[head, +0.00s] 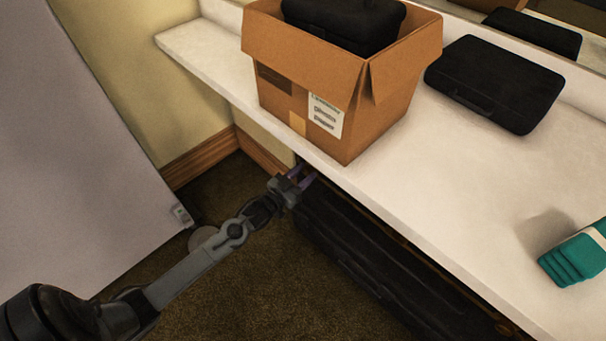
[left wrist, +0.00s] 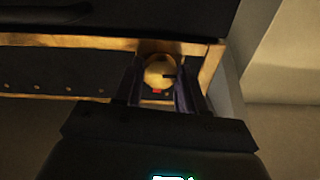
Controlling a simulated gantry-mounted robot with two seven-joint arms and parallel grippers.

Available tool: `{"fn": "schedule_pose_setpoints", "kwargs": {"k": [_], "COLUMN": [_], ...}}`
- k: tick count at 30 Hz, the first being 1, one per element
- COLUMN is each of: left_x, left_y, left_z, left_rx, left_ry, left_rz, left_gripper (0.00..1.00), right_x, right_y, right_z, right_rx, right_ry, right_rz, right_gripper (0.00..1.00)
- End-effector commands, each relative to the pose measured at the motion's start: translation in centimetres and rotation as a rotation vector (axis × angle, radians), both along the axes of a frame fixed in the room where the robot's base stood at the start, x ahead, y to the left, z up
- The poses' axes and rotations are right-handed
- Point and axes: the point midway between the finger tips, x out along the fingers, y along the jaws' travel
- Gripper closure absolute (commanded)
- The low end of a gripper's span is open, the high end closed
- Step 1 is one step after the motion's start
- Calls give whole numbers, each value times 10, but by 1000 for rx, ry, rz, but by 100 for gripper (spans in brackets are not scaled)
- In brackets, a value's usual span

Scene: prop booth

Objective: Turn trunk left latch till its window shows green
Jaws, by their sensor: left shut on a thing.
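The black trunk (head: 375,262) stands on the floor under the counter's front edge. In the left wrist view its dark front panel (left wrist: 50,70) has brass-coloured edging and studs. The left latch (left wrist: 160,70) is a round brass knob with a dark slot at its right side. A small window (left wrist: 157,91) just below it shows red. My left gripper (head: 303,177) is at the trunk's far left end, its purple fingers on both sides of the latch and shut on it. In the head view the latch is hidden. My right gripper is not in view.
A pale counter (head: 450,200) overhangs the trunk. On it stand an open cardboard box (head: 370,120) with a black case inside, a flat black case (head: 495,82) and a teal stack (head: 575,258). A grey panel (head: 70,150) leans at left.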

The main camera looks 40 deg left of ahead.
Motion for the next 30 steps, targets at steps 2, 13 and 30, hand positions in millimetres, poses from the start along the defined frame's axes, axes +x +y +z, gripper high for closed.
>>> {"fn": "schedule_pose_setpoints", "kwargs": {"k": [2, 13, 30], "left_x": [0, 0, 0], "left_y": [0, 0, 1], "left_z": [0, 5, 6], "left_rx": [-3, -132, -645], "left_ry": [0, 13, 57], "left_rz": [0, 3, 2], "left_gripper": [91, 91, 91], "right_x": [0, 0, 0], "right_y": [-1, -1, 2], "right_z": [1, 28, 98], "right_rx": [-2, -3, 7], "right_ry": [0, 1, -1], "right_rz": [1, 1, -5], "right_gripper": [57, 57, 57]}}
